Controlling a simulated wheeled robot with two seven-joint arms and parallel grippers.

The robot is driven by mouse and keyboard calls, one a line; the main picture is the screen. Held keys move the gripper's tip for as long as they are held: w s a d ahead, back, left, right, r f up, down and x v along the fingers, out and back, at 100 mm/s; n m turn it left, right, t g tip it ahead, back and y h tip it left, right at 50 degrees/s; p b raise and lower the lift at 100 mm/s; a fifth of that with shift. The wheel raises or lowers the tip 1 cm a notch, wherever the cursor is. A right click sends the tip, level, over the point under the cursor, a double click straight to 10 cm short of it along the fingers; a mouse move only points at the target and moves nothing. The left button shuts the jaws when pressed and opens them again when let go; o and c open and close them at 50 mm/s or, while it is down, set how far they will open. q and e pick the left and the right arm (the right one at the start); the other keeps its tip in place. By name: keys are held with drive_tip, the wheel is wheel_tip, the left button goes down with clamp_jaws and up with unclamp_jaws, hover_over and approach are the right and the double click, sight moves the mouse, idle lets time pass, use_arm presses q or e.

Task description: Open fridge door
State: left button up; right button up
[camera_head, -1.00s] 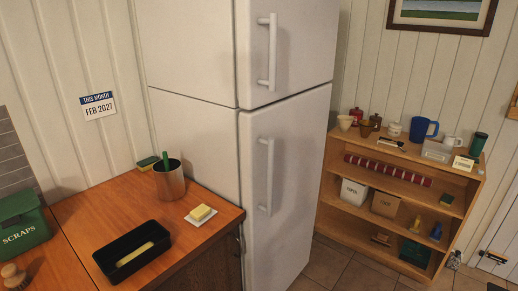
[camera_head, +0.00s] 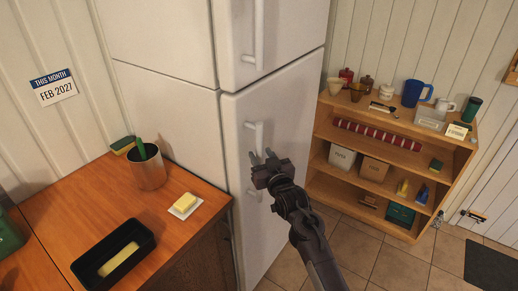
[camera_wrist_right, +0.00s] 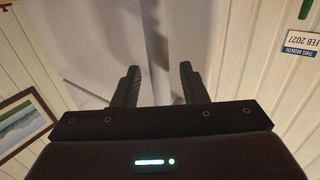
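The white fridge stands at the centre of the head view, with an upper door (camera_head: 232,40) and a lower door (camera_head: 290,125), both closed. The lower door has a vertical white handle (camera_head: 258,133), whose middle is partly hidden by my right gripper (camera_head: 262,154). The upper door has its own handle (camera_head: 259,35). My right gripper is open, its fingertips at the lower handle. In the right wrist view its two dark fingers (camera_wrist_right: 160,80) are apart, with pale fridge surface and a blurred pale bar beyond. I cannot tell whether they touch the handle. My left gripper is not in view.
A wooden counter (camera_head: 150,213) left of the fridge holds a metal cup (camera_head: 148,170), a black tray (camera_head: 82,259) and butter on a dish (camera_head: 185,206). A wooden shelf (camera_head: 430,160) with many items stands right. Tiled floor (camera_head: 345,250) lies between.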

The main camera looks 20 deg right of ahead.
drive_tip(key=shift+w, duration=1.15)
drive_tip(key=shift+f, duration=0.1)
drive_tip(key=shift+c, duration=0.6)
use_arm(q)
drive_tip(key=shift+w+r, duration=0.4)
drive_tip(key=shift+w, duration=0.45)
use_arm(e)
clamp_jaws()
